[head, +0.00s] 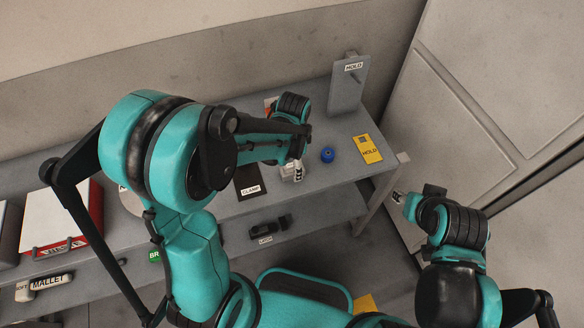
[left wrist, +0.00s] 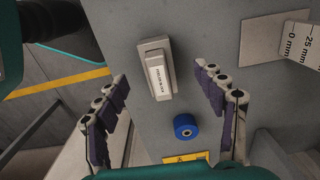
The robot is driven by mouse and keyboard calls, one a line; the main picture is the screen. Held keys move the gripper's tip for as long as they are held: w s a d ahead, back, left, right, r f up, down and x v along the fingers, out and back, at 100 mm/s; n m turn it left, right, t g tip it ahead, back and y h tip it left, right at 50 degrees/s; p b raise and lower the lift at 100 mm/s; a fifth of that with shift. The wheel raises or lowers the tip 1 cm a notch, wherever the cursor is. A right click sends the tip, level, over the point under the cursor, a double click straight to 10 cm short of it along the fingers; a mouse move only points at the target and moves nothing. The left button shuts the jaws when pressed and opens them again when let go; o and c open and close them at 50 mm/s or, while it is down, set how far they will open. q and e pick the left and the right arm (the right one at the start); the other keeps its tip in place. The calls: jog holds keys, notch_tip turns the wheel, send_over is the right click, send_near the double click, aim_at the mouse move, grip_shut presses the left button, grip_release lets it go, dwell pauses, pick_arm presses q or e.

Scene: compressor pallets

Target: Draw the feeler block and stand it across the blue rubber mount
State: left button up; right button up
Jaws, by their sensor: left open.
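The feeler block (left wrist: 157,74) is a pale, labelled block on a grey surface, seen from above in the left wrist view. It lies between the spread fingers of my left gripper (left wrist: 161,76), with a gap on both sides. In the head view my left gripper (head: 292,172) is over the bench, and its forearm hides part of that area. The blue rubber mount (left wrist: 186,127) is a short round piece with a central hole, apart from the block; it also shows in the head view (head: 327,155). My right gripper (head: 399,197) is off the bench's right end; its jaws are unclear.
A grey HOLD panel (head: 348,85) stands behind. A dark CLAMP mat (head: 248,183) lies left of my gripper.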

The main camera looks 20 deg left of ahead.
dwell(0.8)
pick_arm(q)
grip_shut()
jog(key=shift+r, duration=0.15)
jog(key=shift+r+p, duration=2.2)
jog(key=shift+r, duration=0.65)
jog(key=shift+r, duration=0.25)
